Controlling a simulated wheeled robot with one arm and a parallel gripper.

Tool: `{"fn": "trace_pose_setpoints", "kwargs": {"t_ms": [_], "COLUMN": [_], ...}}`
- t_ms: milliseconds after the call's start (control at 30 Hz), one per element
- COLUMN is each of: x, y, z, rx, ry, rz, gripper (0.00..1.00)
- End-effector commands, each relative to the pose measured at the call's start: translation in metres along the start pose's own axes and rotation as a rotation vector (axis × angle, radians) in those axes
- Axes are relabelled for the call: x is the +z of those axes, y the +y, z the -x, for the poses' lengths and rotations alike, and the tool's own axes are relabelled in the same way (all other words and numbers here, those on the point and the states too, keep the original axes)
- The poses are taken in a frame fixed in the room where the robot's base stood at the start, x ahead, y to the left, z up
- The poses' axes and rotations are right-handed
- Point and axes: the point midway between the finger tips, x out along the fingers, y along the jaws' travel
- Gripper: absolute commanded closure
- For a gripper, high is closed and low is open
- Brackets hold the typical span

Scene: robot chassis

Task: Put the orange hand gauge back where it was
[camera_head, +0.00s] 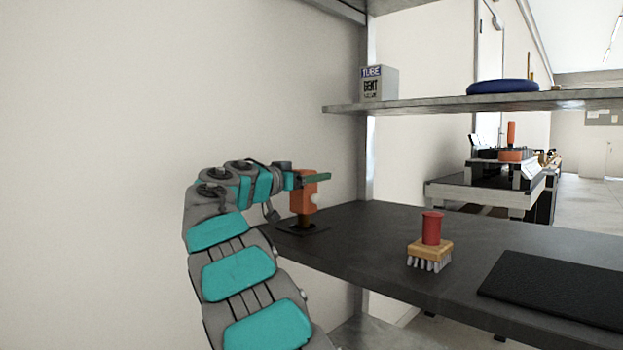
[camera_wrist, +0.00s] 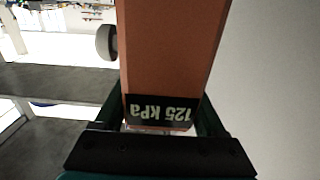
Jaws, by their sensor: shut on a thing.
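The orange hand gauge (camera_head: 303,199) is at the left end of the dark shelf in the head view. Its lower stem is at a small black base (camera_head: 301,228) on the shelf; I cannot tell whether it touches. My gripper (camera_head: 314,178) is shut on the upper part of the gauge, coming from the left. In the wrist view the orange gauge body (camera_wrist: 172,45) fills the middle between the green fingers, with a black "125 kPa" label and a grey round knob on its left side. The gauge looks upright.
A brush with a red handle (camera_head: 432,228) stands on the dark shelf (camera_head: 370,243), right of the gauge. A black mat (camera_head: 560,287) lies at the front right. An upper shelf (camera_head: 440,104) holds a grey box (camera_head: 379,83) and a blue disc (camera_head: 502,86). A wall is at left.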

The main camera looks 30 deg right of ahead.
Motion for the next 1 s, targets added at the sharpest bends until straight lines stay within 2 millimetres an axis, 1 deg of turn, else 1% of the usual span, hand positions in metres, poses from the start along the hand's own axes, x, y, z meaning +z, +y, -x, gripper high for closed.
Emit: {"fn": "trace_pose_setpoints", "kwargs": {"t_ms": [200,333,367,567,600,800,933,1000], "x": [-0.0007,0.0031,0.0026,0.0021,0.0021,0.0020,-0.0029,-0.0006], "y": [0.0001,0.0000,-0.0002,-0.0001,-0.0001,-0.0001,-0.0001,-0.0003], "z": [0.0002,0.0001,0.0002,0.0001,0.0001,0.0000,0.0002,0.0094], "rx": [0.000,0.000,0.000,0.000,0.000,0.001,0.000,-0.001], "ry": [0.001,0.001,0.000,0.000,0.000,-0.001,0.000,0.001], "rz": [-0.001,-0.001,0.000,0.000,0.000,0.000,0.000,-0.001], "gripper": [1.00,1.00,0.26,0.03,0.00,0.00,0.00,0.00]}}
